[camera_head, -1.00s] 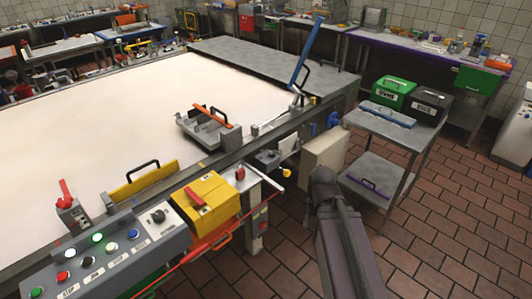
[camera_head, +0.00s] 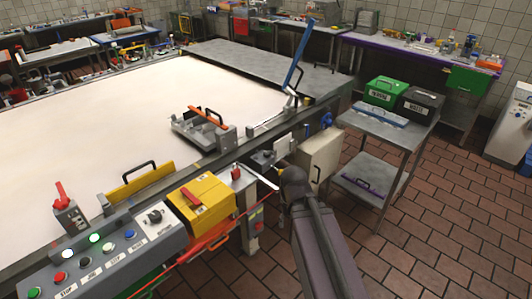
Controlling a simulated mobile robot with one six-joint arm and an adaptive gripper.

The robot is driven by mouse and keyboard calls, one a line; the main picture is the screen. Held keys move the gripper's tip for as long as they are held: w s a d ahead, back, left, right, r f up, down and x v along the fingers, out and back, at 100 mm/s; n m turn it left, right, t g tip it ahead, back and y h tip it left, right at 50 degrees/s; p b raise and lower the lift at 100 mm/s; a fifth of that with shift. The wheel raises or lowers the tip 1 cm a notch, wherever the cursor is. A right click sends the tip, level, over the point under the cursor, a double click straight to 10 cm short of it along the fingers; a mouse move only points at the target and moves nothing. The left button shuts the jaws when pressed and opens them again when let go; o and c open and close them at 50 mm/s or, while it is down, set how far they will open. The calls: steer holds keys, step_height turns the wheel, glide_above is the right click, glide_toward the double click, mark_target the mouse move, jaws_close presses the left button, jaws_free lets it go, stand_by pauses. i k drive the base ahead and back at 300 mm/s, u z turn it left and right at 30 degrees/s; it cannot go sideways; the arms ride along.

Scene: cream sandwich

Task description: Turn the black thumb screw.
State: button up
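I cannot clearly make out the black thumb screw in the head view. A grey bracket (camera_head: 262,158) sits on the side of the conveyor frame, with small parts too small to tell apart. My gripper (camera_head: 291,177) is at the end of my dark arm, just right of and below this bracket, seen from behind. Its fingers are hidden, so I cannot tell whether it is open or holds anything. A yellow knob by the bracket is mostly covered by my gripper. A black knob (camera_head: 154,216) stands on the control panel (camera_head: 122,252) at lower left.
A beige box (camera_head: 318,157) hangs on the frame right of my gripper. A blue lever (camera_head: 300,56) rises behind it. A steel cart (camera_head: 388,130) with green (camera_head: 384,92) and black (camera_head: 419,104) bins stands to the right. Tiled floor (camera_head: 430,220) is clear at lower right.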

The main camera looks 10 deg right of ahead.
mark_target(267, 154)
steer(key=z, duration=0.05)
steer(key=i, duration=1)
steer(key=u, duration=0.05)
